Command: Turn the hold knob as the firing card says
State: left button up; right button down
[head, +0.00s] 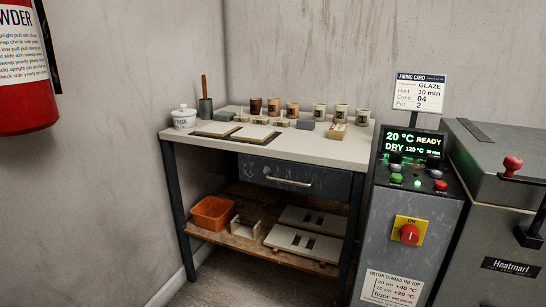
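The firing card (420,93) stands above the kiln controller and reads GLAZE, Hold 10 min, Cone 04, Pot 2. The controller display (413,146) glows green with 20 °C READY and a second line, DRY 120 °C and a small time that looks like 30 min. Below it are a left knob (395,168) and a right knob (436,174), both small and greyish. Their labels and pointers are too small to read, so I cannot tell which is the hold knob. Neither gripper is in view.
Green and red buttons (440,186) sit under the knobs. A red switch (409,235) on a yellow plate is lower. The grey kiln (500,165) stands right. A worktable (290,141) with pots and tiles stands left. A fire extinguisher (24,70) hangs far left.

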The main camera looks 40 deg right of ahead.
aim_at(432, 160)
jog(key=z, duration=2.25)
